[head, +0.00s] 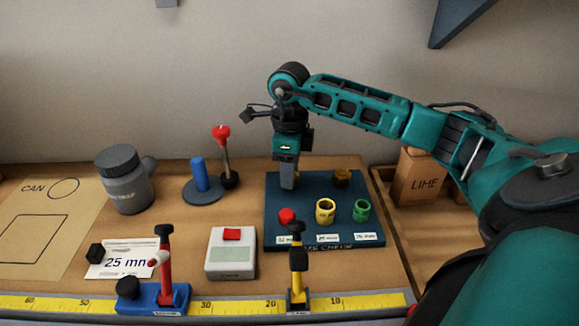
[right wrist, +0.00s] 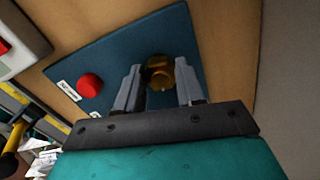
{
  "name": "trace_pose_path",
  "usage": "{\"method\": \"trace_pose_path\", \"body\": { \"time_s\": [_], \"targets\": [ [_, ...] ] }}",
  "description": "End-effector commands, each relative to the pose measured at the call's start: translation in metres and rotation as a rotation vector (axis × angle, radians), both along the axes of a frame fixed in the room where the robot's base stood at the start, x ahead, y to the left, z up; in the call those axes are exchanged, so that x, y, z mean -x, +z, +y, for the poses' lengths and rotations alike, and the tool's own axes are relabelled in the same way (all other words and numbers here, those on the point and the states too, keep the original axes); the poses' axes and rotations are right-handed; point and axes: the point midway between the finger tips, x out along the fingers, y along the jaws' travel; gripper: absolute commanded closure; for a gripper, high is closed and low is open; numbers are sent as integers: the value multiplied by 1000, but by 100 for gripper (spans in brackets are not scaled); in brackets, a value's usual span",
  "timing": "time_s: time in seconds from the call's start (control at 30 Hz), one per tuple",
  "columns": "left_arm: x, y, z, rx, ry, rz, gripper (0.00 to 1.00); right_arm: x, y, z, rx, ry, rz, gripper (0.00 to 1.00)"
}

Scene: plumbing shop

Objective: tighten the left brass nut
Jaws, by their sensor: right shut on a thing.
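The dark blue board (head: 312,195) lies at the right of the bench. My right gripper (head: 288,186) points down over its back left part and hides the left brass nut in the head view. In the right wrist view a brass nut (right wrist: 160,73) shows between the two fingertips of my right gripper (right wrist: 157,88), which is shut on it. Another brass-coloured nut (head: 342,177) sits at the back right of the board, clear of the gripper. My left gripper is not in view.
A red piece (head: 286,215), a yellow ring (head: 325,211) and a green ring (head: 362,210) stand along the board's front. A red-knobbed rod (head: 225,160) stands close to the left. A yellow-handled tool (head: 297,270) stands in front. A cardboard box (head: 416,178) is to the right.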

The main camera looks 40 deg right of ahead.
Motion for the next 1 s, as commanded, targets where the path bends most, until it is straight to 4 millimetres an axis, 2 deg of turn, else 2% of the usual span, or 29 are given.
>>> {"method": "trace_pose_path", "body": {
  "time_s": [1.0],
  "targets": [
    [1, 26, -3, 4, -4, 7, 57, -1, 2, -4, 1, -963, -2, 93]
  ]
}}
